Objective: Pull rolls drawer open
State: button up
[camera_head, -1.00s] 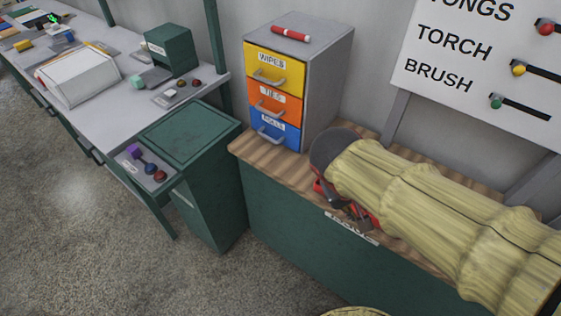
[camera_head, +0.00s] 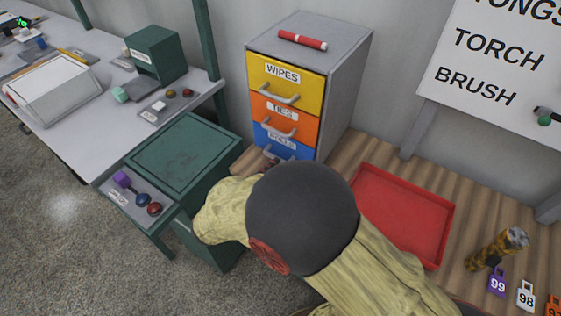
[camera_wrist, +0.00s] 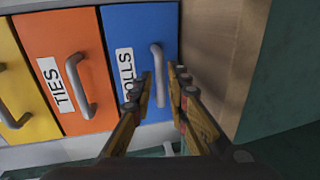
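The blue rolls drawer (camera_head: 285,143) is the bottom drawer of a grey cabinet (camera_head: 345,85) and looks flush with the front. My arm partly covers it in the head view. In the wrist view the rolls drawer (camera_wrist: 130,30) appears sideways, with its grey bar handle (camera_wrist: 157,62) and label. My gripper (camera_wrist: 163,82) is open in front of it. Whether a finger touches the handle cannot be told.
The orange ties drawer (camera_head: 280,118) and yellow wipes drawer (camera_head: 285,83) are above, both shut. A red marker (camera_head: 302,40) lies on top of the cabinet. A red tray (camera_head: 405,210) is on the wooden bench to the right. A green bin (camera_head: 180,150) stands to the left.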

jog(key=shift+b+x, duration=0.55)
jog(key=shift+x, duration=1.75)
jog(key=c, duration=0.4)
grip_shut()
